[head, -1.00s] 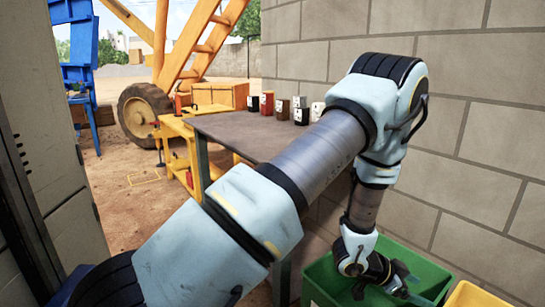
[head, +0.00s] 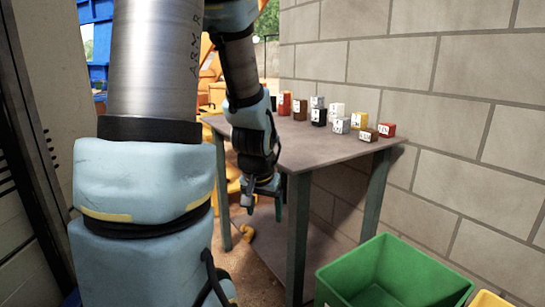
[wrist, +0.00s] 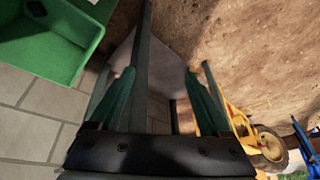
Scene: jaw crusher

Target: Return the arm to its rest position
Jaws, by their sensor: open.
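My arm is folded up in the left half of the head view, with its lower links near the camera. My gripper (head: 262,200) hangs pointing down beside the left front of the grey table (head: 300,153), below the level of its top. In the wrist view my gripper (wrist: 160,100) shows two green fingers spread wide apart, with nothing between them. The fingers look clear of the table from here, though the gap to the table legs is hard to tell.
Several small labelled blocks (head: 338,121) stand on the table against the block wall (head: 440,80). A green bin (head: 392,268) stands at the lower right. Yellow machinery lies behind the table. A grey cabinet (head: 28,150) is close on the left.

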